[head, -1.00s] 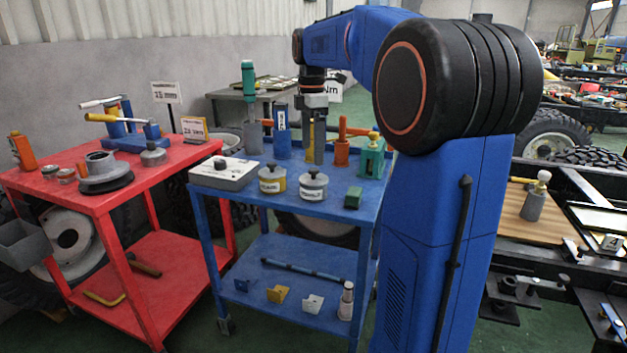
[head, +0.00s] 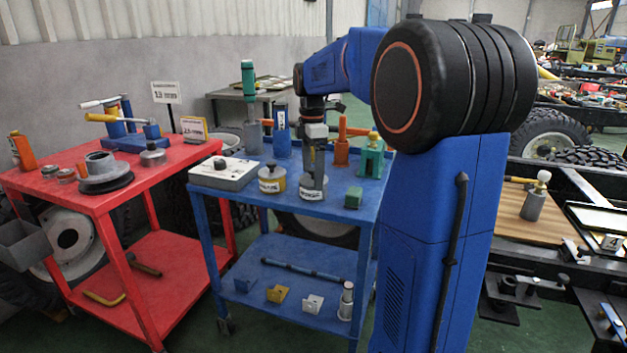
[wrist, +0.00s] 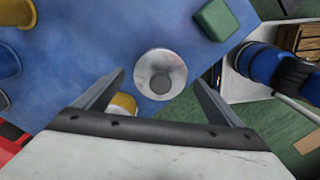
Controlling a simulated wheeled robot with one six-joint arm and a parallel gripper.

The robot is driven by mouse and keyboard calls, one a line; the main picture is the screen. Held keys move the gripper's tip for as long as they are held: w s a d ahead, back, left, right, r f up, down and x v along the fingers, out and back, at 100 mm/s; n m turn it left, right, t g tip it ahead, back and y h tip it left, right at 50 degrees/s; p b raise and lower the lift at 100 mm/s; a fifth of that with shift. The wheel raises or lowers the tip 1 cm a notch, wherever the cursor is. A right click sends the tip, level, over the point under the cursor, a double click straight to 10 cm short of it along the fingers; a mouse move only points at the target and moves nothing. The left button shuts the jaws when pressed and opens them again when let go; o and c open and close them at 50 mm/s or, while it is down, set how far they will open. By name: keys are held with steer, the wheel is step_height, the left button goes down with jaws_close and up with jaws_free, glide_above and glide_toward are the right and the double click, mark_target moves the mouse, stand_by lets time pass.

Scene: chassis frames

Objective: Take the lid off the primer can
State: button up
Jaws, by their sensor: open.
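Two lidded cans stand on the blue cart's top: one with a yellow band (head: 271,185) and a grey one (head: 313,196) to its right. Both have labels too blurred for me to read, so I cannot tell which is the primer can. My gripper (head: 314,176) points down over the grey can, its fingers overlapping the lid in the head view. In the wrist view the round grey lid (wrist: 161,67) with its darker central knob lies between my open fingertips (wrist: 158,80). No grip on the knob shows. The yellow can (wrist: 123,101) is partly hidden behind a finger.
Orange and blue tools stand behind my gripper. A red cart (head: 60,180) is at the left.

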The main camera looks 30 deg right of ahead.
steer(key=c, duration=1.1)
steer(key=shift+r, duration=0.1)
steer(key=shift+c, duration=0.2)
